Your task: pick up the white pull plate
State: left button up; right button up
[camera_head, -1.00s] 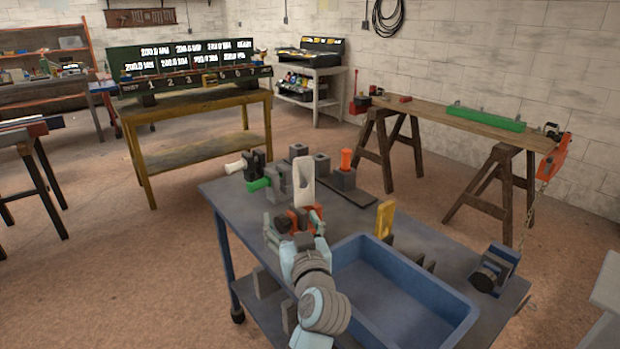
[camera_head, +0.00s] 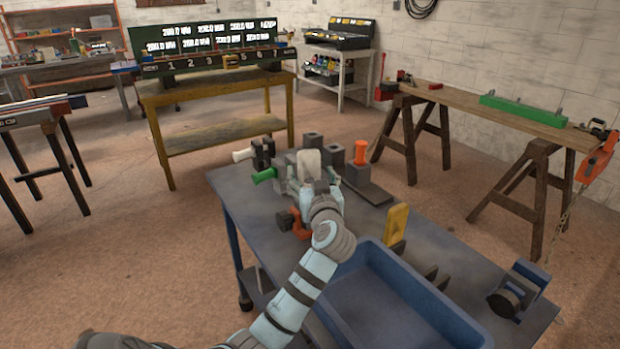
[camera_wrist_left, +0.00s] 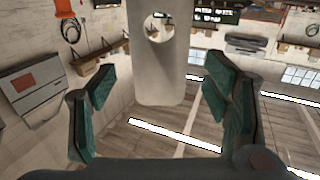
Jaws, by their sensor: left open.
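The white pull plate (camera_head: 308,161) stands upright on the blue bench (camera_head: 240,210), among the fixtures at its far side. Its lower part is hidden behind my left gripper (camera_head: 312,181). In the left wrist view the plate (camera_wrist_left: 158,70) hangs in from the top edge, with a round hole in it. Gaps show between the plate and both fingers there. My right gripper is not in view.
An orange-topped block (camera_head: 359,168) stands to the right.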

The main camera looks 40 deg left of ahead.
aim_at(310, 170)
pick_arm(q)
jog(key=x, duration=0.4)
jog(key=shift+f, duration=0.2)
jog(key=shift+d+r, duration=0.1)
jog(key=c, duration=1.6)
jog(key=shift+c, duration=0.2)
